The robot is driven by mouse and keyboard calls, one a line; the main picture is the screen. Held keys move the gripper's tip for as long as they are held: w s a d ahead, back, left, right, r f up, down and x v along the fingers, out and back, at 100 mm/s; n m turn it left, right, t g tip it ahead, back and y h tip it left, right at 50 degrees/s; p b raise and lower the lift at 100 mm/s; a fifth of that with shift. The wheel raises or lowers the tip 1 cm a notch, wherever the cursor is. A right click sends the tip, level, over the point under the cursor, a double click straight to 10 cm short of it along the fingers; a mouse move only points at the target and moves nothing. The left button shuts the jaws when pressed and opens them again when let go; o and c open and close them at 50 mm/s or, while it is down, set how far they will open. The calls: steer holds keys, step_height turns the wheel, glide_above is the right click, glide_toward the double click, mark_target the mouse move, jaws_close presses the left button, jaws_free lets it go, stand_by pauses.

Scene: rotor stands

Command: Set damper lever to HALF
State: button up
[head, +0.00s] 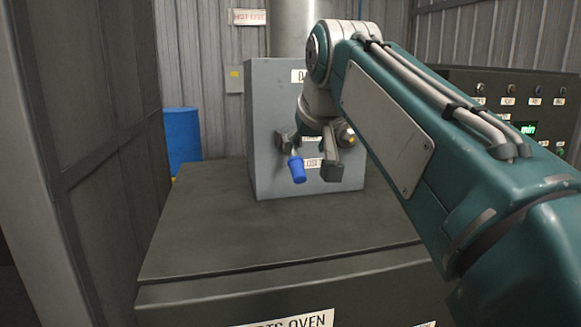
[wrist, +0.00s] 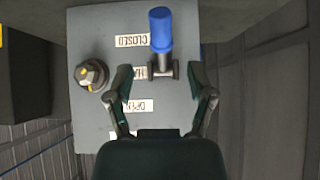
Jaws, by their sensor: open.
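The damper lever has a blue handle (head: 297,169) and sticks out from the front of a grey box (head: 275,95). In the wrist view, which is upside down, the blue handle (wrist: 161,32) lies beside the CLOSED label (wrist: 132,40). The lever's metal pivot (wrist: 162,68) is level with the partly hidden HALF label (wrist: 140,73). The OPEN label (wrist: 131,106) is on the far side from the handle. My gripper (wrist: 160,75) is open, with one finger on each side of the pivot; contact is not clear. In the head view my gripper (head: 312,155) partly hides the box front.
A round knob with a yellow mark (wrist: 91,75) is beside the lever. The box stands on a dark oven (head: 200,225) with a clear top. A control panel (head: 500,85) is at right, and a blue barrel (head: 182,140) stands behind left.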

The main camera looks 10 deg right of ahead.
mark_target(298, 164)
steer(key=x, duration=0.7)
steer(key=shift+w+f, duration=0.2)
steer(key=shift+w+d+f, duration=0.1)
steer(key=shift+w+f, duration=0.2)
steer(key=shift+w, duration=0.05)
steer(key=shift+a, duration=0.25)
steer(key=shift+c, duration=0.3)
steer(key=shift+a, duration=0.1)
steer(key=c, duration=0.5)
jaws_close()
steer(key=shift+d, duration=0.2)
